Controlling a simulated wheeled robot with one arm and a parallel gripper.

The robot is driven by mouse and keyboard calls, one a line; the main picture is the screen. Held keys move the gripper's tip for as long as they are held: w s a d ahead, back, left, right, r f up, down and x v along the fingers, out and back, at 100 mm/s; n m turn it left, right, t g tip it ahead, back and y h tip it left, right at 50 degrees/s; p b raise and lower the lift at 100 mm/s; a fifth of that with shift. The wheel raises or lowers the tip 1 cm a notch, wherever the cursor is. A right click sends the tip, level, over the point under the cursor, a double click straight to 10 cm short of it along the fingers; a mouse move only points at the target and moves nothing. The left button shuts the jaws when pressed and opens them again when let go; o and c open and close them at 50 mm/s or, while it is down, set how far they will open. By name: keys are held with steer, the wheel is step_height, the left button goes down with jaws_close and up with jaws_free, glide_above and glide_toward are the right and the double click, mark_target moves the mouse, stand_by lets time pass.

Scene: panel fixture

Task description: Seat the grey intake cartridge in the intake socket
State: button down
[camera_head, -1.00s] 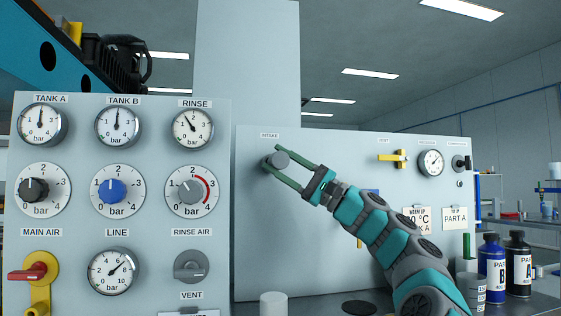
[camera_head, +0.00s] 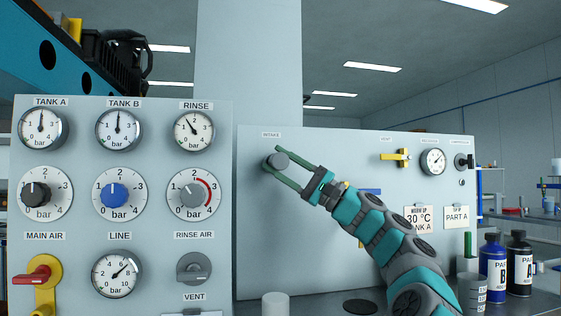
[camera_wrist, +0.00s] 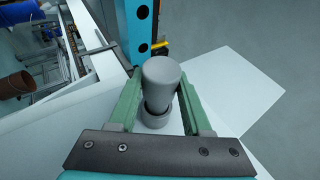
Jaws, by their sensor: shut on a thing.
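The grey intake cartridge (camera_head: 279,161) is at the panel just below the INTAKE label (camera_head: 271,135). My gripper (camera_head: 273,157) is shut on it, one green finger on each side. In the wrist view the cartridge (camera_wrist: 161,72) is a grey cylinder between the green fingers. In the head view the socket is hidden behind the cartridge and fingers.
A gauge panel (camera_head: 75,240) with dials and knobs stands to the left. A yellow valve handle (camera_head: 396,157) and a small gauge (camera_head: 433,161) are on the right of the intake panel (camera_head: 330,150). Bottles (camera_head: 493,268) stand at lower right, and a pale cylinder (camera_head: 275,304) stands below.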

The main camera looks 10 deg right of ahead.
mark_target(278, 163)
steer(key=shift+w+p, duration=1.5)
steer(key=shift+p, duration=0.3)
steer(key=shift+c, duration=1.3)
jaws_free()
